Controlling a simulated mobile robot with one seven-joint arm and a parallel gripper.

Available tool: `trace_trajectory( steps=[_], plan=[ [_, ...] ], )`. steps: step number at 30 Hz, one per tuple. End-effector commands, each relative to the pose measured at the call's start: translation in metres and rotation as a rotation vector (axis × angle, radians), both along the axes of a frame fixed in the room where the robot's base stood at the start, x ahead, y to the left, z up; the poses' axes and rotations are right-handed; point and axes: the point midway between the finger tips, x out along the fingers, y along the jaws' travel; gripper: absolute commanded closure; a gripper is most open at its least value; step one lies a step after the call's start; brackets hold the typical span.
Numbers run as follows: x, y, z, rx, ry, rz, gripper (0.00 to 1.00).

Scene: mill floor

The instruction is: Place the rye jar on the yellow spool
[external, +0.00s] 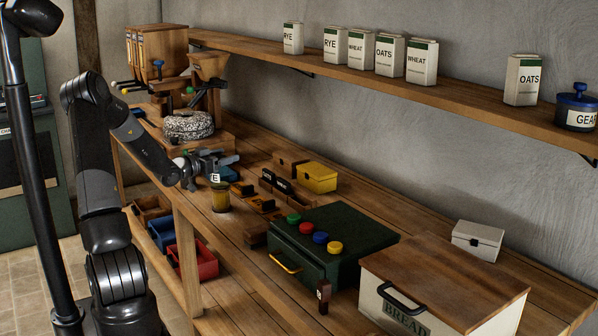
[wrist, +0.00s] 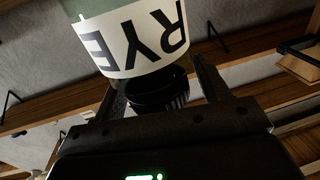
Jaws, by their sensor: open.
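The rye jar (wrist: 135,40) fills the top of the wrist view, with a white RYE label and a dark lid. My gripper (wrist: 162,82) is open, with one finger on each side of the lid. In the external view, my gripper (external: 213,166) is over the bench, and part of the jar's label (external: 215,178) shows just below it. The rest of the jar is mostly hidden there.
A stone mill (external: 188,125) stands behind my gripper. Dark trays with yellow parts lie right of the spool. A green case (external: 335,240) with coloured knobs and a bread box (external: 445,275) are nearer. Labelled tins, including RYE (external: 333,45), stand on the wall shelf (external: 430,85).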

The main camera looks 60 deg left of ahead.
Motion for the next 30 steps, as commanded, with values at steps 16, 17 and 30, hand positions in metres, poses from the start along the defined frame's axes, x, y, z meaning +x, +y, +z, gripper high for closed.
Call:
trace_trajectory(
  steps=[16, 17, 30],
  plan=[
    [-0.097, -0.015, 0.001, 0.002, 0.002, 0.003, 0.31],
    [-0.102, -0.015, 0.001, 0.003, 0.001, 0.002, 0.31],
    [-0.119, -0.019, 0.001, 0.0, 0.0, 0.0, 0.31]
  ],
)
